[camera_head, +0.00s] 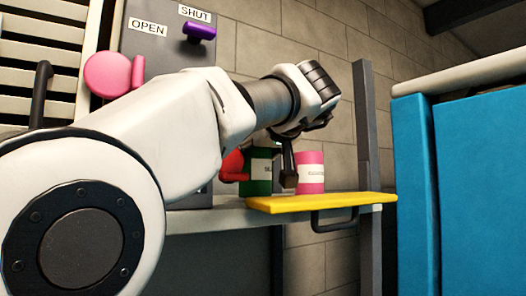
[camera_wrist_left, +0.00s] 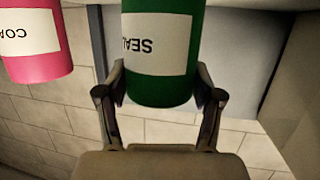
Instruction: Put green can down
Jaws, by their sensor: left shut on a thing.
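The green can (camera_head: 260,172), with a white label, is upright in the head view, beside the pink can (camera_head: 311,172). My left gripper (camera_head: 276,168) reaches down over it. In the left wrist view the gripper (camera_wrist_left: 160,88) has one finger on each side of the green can (camera_wrist_left: 160,85) and is shut on it. The picture there is upside down, and the pink can (camera_wrist_left: 32,42) shows at its left. The green can's base is close to the shelf; I cannot tell whether it touches. My right gripper is in neither view.
A yellow board (camera_head: 320,203) with a dark handle (camera_head: 335,222) lies along the grey shelf's front (camera_head: 225,218). A red object (camera_head: 233,166) is left of the green can. A grey post (camera_head: 369,150) and blue panels (camera_head: 480,180) stand at right. A panel with a purple knob (camera_head: 199,32) stands behind.

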